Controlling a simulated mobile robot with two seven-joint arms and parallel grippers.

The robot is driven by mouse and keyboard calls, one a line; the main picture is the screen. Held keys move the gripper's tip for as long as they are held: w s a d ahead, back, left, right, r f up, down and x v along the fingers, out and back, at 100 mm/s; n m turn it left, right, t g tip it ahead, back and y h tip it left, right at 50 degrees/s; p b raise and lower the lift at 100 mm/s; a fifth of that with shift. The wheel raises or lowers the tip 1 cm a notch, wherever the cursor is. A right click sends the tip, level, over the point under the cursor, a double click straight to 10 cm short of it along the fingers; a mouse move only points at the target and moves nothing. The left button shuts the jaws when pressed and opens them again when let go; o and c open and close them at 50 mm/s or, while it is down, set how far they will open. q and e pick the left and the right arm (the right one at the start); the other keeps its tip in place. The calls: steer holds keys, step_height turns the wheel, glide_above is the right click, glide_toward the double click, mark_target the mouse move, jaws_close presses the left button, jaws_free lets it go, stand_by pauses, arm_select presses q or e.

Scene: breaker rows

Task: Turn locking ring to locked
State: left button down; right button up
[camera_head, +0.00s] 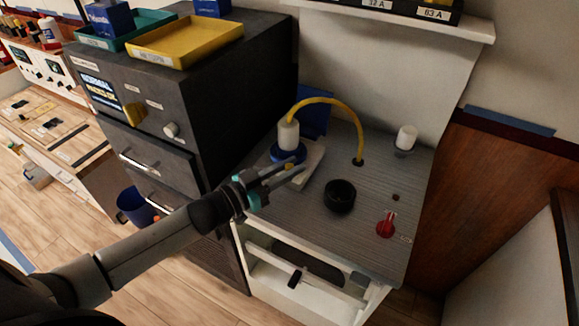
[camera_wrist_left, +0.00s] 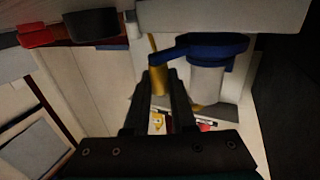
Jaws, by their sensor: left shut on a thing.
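The blue locking ring (camera_head: 284,153) sits around the base of a white cylindrical plug (camera_head: 288,134) on a pale block on the grey bench. In the left wrist view the ring (camera_wrist_left: 215,44) has a blue arm reaching left toward a yellow upright piece (camera_wrist_left: 157,80). My left gripper (camera_head: 291,170) is at the front right of the ring. In the wrist view its fingers (camera_wrist_left: 160,76) are shut on the yellow piece at the end of the ring's arm. The fingers hide part of it. Any lock marking is too small to read. My right gripper is not in view.
A yellow hose (camera_head: 334,101) arches from the plug to the bench (camera_head: 330,225). A black round knob (camera_head: 340,196), a red knob (camera_head: 386,224) and a white plug (camera_head: 406,137) stand to the right. A dark cabinet (camera_head: 240,90) with trays on top stands close left.

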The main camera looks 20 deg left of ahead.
arm_select(q)
steer(key=shift+s+a, duration=0.1)
steer(key=shift+a, duration=0.15)
steer(key=shift+s+a+p, duration=0.15)
steer(key=shift+a+p, duration=0.3)
steer(key=shift+a, duration=0.2)
steer(key=shift+s+a+p, duration=0.15)
steer(key=shift+a+p, duration=0.25)
steer(key=shift+a, duration=1.1)
steer(key=shift+w+a, duration=0.25)
steer(key=shift+a, duration=0.75)
steer(key=c, duration=0.8)
jaws_free()
steer(key=shift+o, duration=0.3)
steer(key=shift+s, duration=0.1)
